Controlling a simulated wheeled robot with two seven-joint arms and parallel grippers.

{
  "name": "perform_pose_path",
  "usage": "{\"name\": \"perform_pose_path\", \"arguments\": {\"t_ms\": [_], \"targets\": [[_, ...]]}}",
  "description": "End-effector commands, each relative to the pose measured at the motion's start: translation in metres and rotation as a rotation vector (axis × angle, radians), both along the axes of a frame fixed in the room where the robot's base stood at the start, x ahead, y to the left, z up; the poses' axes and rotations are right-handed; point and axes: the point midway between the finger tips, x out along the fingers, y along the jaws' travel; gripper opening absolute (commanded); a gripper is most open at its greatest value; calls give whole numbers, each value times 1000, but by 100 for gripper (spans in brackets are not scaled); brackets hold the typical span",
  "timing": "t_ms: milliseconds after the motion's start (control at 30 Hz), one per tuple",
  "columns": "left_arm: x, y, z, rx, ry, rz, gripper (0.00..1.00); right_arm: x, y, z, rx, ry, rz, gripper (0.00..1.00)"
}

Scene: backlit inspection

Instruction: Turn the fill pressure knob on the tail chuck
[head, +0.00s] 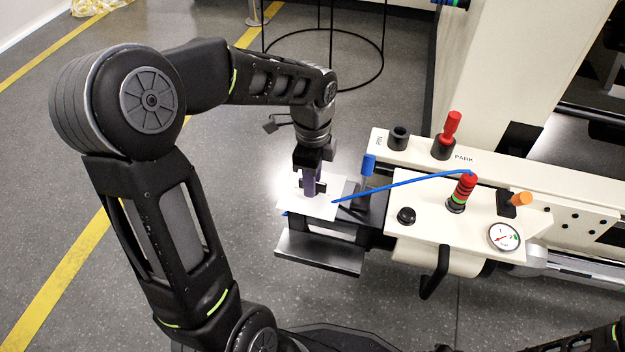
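The cream tail chuck housing (430,235) is at the right of the head view. Its top panel carries a black round knob (406,215), a red-and-green ringed post (462,192) with a blue hose (405,185), an orange-tipped lever (519,199) and a round pressure gauge (504,237). I cannot read which control is the fill pressure knob. My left gripper (311,188) points down over a bright white plate (322,210) at the housing's left end, apart from the panel controls. Its narrow purplish fingers are small and glare-lit, so its opening is unclear. My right gripper is out of view.
A cream rail behind the panel carries a red handle (449,128), a black socket (398,137) and a blue tab (368,164). A metal shelf (318,252) sits below the plate. A black wire stand (322,88) is behind. Open floor lies left.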

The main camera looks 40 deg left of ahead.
Motion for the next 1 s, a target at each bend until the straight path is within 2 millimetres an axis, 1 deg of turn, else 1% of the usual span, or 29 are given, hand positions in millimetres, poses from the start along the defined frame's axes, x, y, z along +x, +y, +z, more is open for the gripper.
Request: {"name": "perform_pose_path", "arguments": {"t_ms": [133, 500, 1000], "targets": [[0, 0, 0, 0, 0, 0, 31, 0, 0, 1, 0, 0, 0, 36], [0, 0, 1, 0, -1, 0, 1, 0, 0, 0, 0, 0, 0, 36], [0, 0, 1, 0, 0, 2, 0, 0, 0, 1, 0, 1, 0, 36]]}}
